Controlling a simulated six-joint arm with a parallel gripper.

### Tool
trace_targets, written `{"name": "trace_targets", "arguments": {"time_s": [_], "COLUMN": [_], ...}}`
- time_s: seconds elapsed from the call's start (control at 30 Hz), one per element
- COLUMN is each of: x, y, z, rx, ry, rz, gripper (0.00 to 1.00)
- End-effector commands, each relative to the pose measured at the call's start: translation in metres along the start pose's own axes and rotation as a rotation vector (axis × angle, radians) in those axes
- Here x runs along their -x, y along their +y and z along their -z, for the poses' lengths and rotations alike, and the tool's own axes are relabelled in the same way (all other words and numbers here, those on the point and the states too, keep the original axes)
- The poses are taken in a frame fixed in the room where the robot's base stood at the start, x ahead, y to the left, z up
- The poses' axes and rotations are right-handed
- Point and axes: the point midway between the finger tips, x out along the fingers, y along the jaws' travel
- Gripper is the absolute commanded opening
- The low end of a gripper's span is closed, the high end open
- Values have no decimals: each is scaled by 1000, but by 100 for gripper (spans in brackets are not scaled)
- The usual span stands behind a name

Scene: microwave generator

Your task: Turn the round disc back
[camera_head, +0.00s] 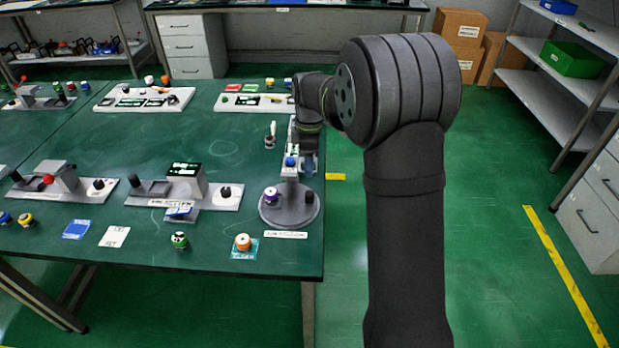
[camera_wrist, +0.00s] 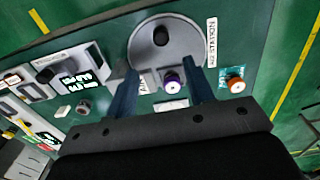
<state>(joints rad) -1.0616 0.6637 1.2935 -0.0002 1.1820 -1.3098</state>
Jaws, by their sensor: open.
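The round grey disc (camera_head: 290,218) lies at the right front corner of the green table. It also shows at the top of the wrist view (camera_wrist: 187,42). A black knob (camera_head: 309,197) stands on its right side. A purple-and-white round piece (camera_head: 271,195) sits on its left side; in the wrist view that piece (camera_wrist: 172,82) appears between my fingers near the disc's rim. My gripper (camera_head: 308,168) is open, its fingers pointing down behind the disc. In the wrist view the two blue-grey fingers (camera_wrist: 158,72) are spread, gripping nothing visible.
A white label (camera_head: 286,235) lies before the disc. An orange-and-white piece (camera_head: 242,242) sits on a teal card to the left. A grey fixture with a dark display (camera_head: 186,172) stands further left. A pale stand with a blue knob (camera_head: 290,161) is close beside my gripper. The table's right edge is near.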

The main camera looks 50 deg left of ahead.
Motion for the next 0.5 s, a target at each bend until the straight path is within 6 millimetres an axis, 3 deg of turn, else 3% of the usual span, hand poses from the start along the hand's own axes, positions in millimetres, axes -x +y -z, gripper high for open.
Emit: {"name": "trace_targets", "arguments": {"time_s": [0.2, 0.5], "x": [32, 40], "y": [0, 0], "z": [0, 0], "rx": [0, 0], "ry": [0, 0], "rz": [-2, 1], "gripper": [48, 48]}}
